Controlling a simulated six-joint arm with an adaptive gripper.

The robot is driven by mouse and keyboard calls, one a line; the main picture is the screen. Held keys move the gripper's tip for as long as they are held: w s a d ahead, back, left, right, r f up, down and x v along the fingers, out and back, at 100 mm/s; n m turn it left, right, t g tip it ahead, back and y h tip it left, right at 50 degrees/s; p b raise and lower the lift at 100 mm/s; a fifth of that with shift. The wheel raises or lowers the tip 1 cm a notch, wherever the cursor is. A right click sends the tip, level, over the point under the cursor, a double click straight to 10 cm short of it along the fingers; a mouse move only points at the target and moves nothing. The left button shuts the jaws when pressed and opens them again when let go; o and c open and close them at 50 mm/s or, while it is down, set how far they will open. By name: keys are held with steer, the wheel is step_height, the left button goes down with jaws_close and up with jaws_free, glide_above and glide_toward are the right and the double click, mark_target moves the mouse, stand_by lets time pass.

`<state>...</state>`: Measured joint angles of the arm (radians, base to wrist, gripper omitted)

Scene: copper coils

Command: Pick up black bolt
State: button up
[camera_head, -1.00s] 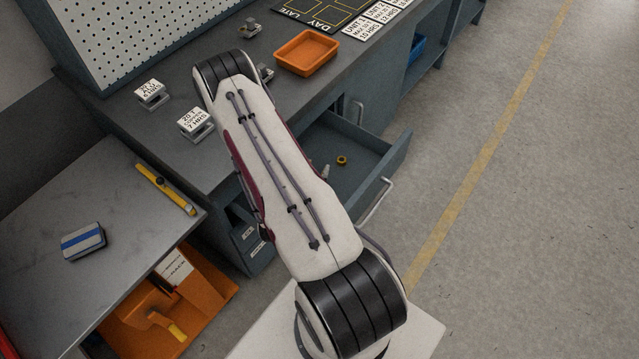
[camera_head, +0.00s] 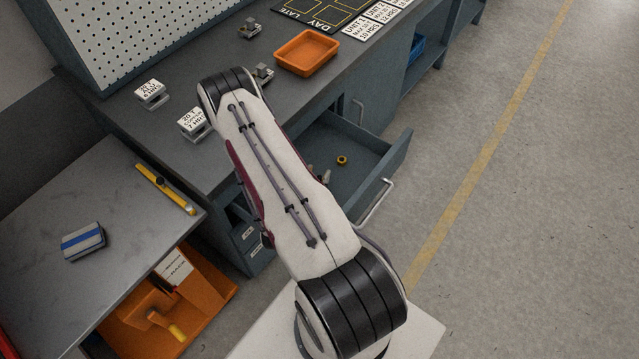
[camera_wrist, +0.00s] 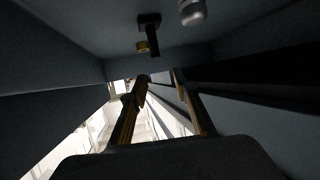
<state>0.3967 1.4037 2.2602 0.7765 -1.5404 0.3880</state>
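In the wrist view a small dark piece that looks like the black bolt (camera_wrist: 149,22) lies in the drawer, ahead of my fingers. A brass-coloured nut (camera_wrist: 145,47) is just below it in that picture, and touching or apart I cannot tell. My gripper (camera_wrist: 160,82) is open, its two fingers spread with nothing seen between them. The fingers are apart from the dark piece. In the head view the brass nut (camera_head: 342,160) shows in the open drawer (camera_head: 397,158); my arm hides the bolt and most of the gripper there.
A silver cylinder (camera_wrist: 192,12) lies to the right of the dark piece in the wrist view. Drawer walls close in on both sides. On the bench above are an orange tray (camera_head: 307,53) and small label stands (camera_head: 194,123). The floor at right is clear.

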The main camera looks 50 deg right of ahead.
mark_target(319, 180)
steer(key=shift+f, duration=0.45)
steer(key=shift+d+f, duration=0.1)
steer(key=shift+f, duration=1.75)
steer(key=shift+x, duration=1.4)
jaws_close()
